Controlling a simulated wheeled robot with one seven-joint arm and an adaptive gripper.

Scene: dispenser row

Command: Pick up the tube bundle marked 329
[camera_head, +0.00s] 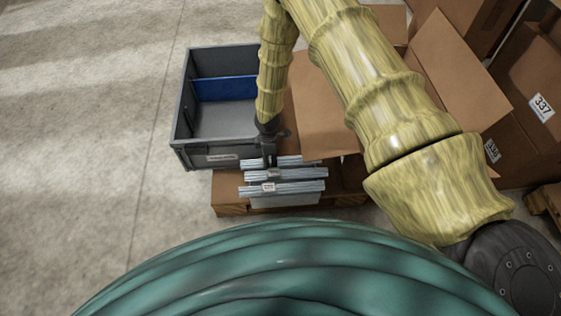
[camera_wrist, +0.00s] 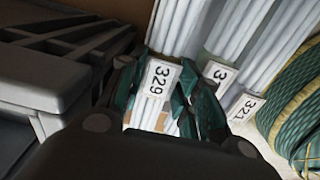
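The tube bundle marked 329 (camera_wrist: 158,81) is a sheaf of pale tubes with a white label, between the two fingers of my gripper (camera_wrist: 165,92) in the wrist view. The fingers lie close along both sides of it; whether they press on it is unclear. In the head view my gripper (camera_head: 269,152) points down at the farthest of three bundles (camera_head: 292,161), beside the grey bin. The other two bundles lie nearer, in parallel. In the wrist view one neighbouring label (camera_wrist: 217,72) is partly hidden, and another reads 321 (camera_wrist: 243,107).
A grey bin (camera_head: 196,153) with a blue divider (camera_head: 225,88) stands behind and left of the bundles. Open cardboard boxes (camera_head: 322,113) stand to the right, under my arm. Floor at left is clear. A green corded thing (camera_wrist: 296,98) is at right in the wrist view.

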